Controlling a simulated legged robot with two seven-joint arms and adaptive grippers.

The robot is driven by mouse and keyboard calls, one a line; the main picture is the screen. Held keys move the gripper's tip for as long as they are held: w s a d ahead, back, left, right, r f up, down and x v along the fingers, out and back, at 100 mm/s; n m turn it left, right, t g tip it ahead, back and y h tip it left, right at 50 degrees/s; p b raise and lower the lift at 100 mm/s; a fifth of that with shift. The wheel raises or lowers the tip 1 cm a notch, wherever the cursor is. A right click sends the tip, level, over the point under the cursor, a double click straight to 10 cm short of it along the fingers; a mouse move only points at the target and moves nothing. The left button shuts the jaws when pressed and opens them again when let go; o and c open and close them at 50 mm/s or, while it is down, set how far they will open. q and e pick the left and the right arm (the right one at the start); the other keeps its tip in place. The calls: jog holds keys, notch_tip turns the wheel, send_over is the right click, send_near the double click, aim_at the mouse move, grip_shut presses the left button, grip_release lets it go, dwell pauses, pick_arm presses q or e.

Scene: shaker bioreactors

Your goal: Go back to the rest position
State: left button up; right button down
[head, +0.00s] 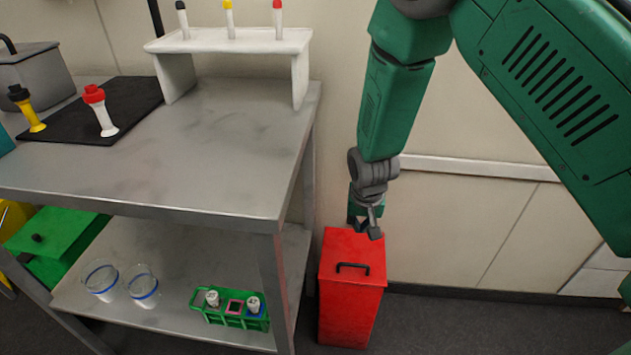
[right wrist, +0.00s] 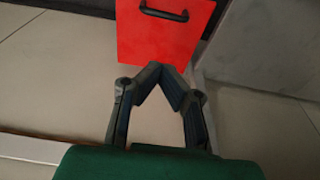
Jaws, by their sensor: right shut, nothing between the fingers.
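My right gripper (head: 369,222) hangs from the green right arm in the head view, to the right of the table. It points down in front of the wall, over the red bin (head: 350,310) in the picture. In the right wrist view the gripper (right wrist: 163,75) has its fingertips together with nothing between them. The red bin with its black handle shows just beyond the fingertips in that view (right wrist: 150,40). I cannot tell the exact height of the gripper above the bin. My left gripper is not in view.
A grey metal table (head: 190,165) stands left. On it are a white rack (head: 225,42) with three capped tubes and a black mat (head: 120,100) with two capped pieces. Its lower shelf (head: 180,315) holds glass beakers and a green rack (head: 225,318). The wall is close behind.

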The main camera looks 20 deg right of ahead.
jog(key=s+a+f+n+p, duration=0.1)
jog(key=s+f+n, duration=0.1)
jog(key=s, duration=0.7)
jog(key=s+a+f+n+g+p, duration=0.1)
jog(key=s+f+n, duration=0.1)
jog(key=s, duration=0.8)
jog(key=s+a+f+n+y+p, duration=0.1)
jog(key=s+a+f+n+p, duration=0.1)
jog(key=s, duration=0.8)
jog(key=shift+n, duration=0.5)
jog(key=shift+d, duration=0.1)
